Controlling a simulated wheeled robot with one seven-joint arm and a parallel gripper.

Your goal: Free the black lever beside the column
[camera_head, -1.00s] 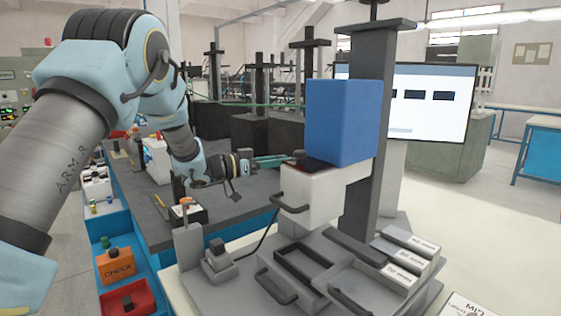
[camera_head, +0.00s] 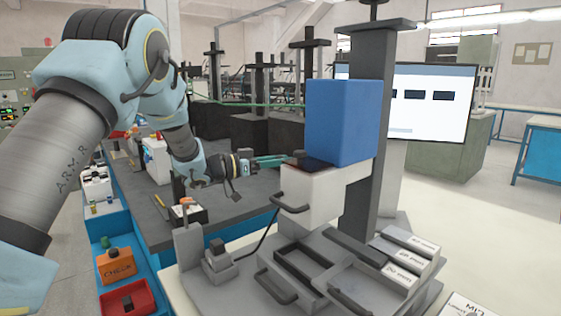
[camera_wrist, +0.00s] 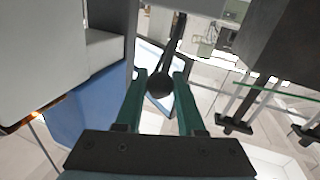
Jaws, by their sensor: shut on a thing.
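The black lever (camera_wrist: 172,48) shows in the wrist view as a thin dark rod with a round ball knob (camera_wrist: 159,85) at its near end. The knob sits between the two green fingers of my gripper (camera_wrist: 160,80), which are shut on it. In the head view my gripper (camera_head: 287,159) reaches in from the left with its teal fingertips close to the blue block (camera_head: 342,120) and the white block (camera_head: 312,198). The grey column (camera_head: 371,100) stands behind and to the right of them. The lever is mostly hidden in the head view.
A grey bench (camera_head: 250,208) lies under my arm. Grey trays with handles (camera_head: 345,290) and white labelled blocks (camera_head: 405,262) stand at the column's foot. A screen (camera_head: 430,100) is behind. Orange and red boxes (camera_head: 115,265) sit at the lower left.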

